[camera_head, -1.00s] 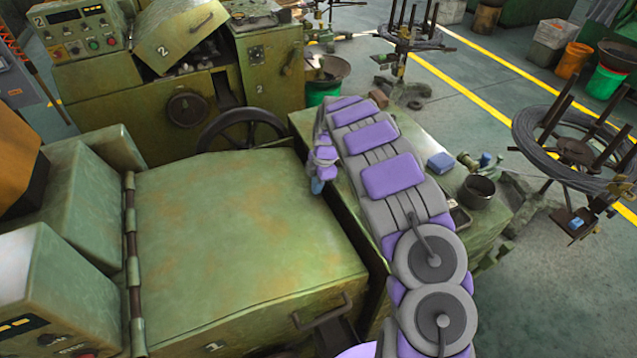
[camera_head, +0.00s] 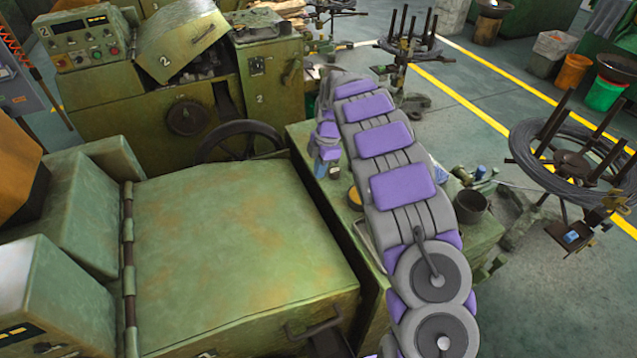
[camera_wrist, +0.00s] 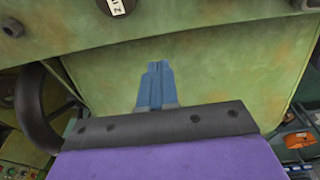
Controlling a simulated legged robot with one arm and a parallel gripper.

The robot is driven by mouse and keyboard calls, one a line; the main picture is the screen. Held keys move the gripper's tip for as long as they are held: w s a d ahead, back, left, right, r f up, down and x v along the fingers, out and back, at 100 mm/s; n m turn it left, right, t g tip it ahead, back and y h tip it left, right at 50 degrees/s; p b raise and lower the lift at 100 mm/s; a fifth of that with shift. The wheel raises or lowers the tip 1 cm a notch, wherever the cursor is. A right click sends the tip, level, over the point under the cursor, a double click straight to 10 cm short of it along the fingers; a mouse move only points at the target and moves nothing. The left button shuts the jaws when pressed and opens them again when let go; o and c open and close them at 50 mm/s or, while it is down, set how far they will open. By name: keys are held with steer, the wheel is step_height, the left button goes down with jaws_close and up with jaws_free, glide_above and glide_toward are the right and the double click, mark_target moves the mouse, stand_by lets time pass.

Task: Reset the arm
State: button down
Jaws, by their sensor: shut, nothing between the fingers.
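My arm, grey with purple pads, reaches from the bottom right up over the green machine table in the head view. My gripper (camera_wrist: 156,68) shows in the wrist view as two blue fingers side by side, closed together with nothing between them. Behind the fingers in that view is a worn green metal surface (camera_wrist: 215,70). In the head view the blue gripper tip (camera_head: 322,170) hangs at the left side of the arm's far end, just above the edge between the machine cover and the table. How far it is from the surfaces is hard to tell.
A large green machine cover (camera_head: 220,240) fills the left. Another machine with a handwheel (camera_head: 240,140) stands behind. A dark pot (camera_head: 470,206) sits on the table right of my arm. A wire coil stand (camera_head: 575,165) is at the right. Floor beyond is partly clear.

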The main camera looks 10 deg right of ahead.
steer(key=s+d+r+m+h, duration=0.1)
steer(key=s+r+m, duration=0.55)
steer(key=s, duration=0.45)
steer(key=s+d+r+m+h, duration=0.1)
steer(key=s+r+m, duration=0.4)
steer(key=s+r, duration=0.45)
steer(key=s+a+f+m+g, duration=0.1)
steer(key=s+m, duration=0.3)
steer(key=s, duration=1)
steer(key=s+a+f+m, duration=0.2)
steer(key=s+m, duration=0.2)
steer(key=s, duration=1.1)
steer(key=shift+a+m+g, duration=0.3)
steer(key=shift+m+g, duration=0.05)
steer(key=shift+g, duration=0.05)
steer(key=shift+a+f, duration=0.1)
steer(key=shift+a, duration=0.15)
steer(key=shift+d, duration=0.1)
